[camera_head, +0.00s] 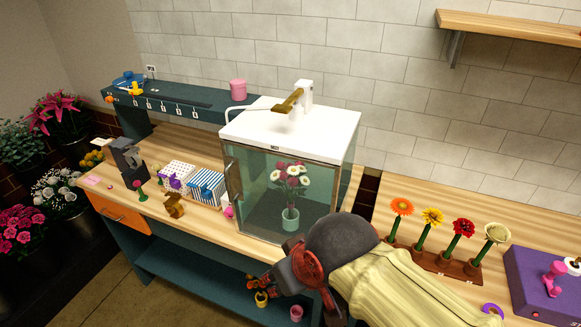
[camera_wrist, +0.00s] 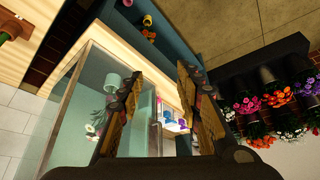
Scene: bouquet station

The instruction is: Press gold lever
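The gold lever (camera_head: 290,101) sticks out from a small white post on the white top (camera_head: 262,122) of the glass cabinet. It does not show in the wrist view. My gripper (camera_wrist: 160,74) is open in the wrist view, with its two fingers apart and nothing between them. In the head view my wrist is low in front of the cabinet, below and apart from the lever; the fingertips are hard to make out there. Behind the glass, a vase (camera_head: 290,219) holds pink and white flowers.
A pink cup (camera_head: 238,89) stands on the raised teal shelf (camera_head: 190,97) left of the cabinet top. Patterned boxes (camera_head: 206,187) stand left of the cabinet. A wooden rack (camera_head: 432,258) with several flowers and a purple box (camera_head: 540,285) stand on the right. Space above the cabinet is clear.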

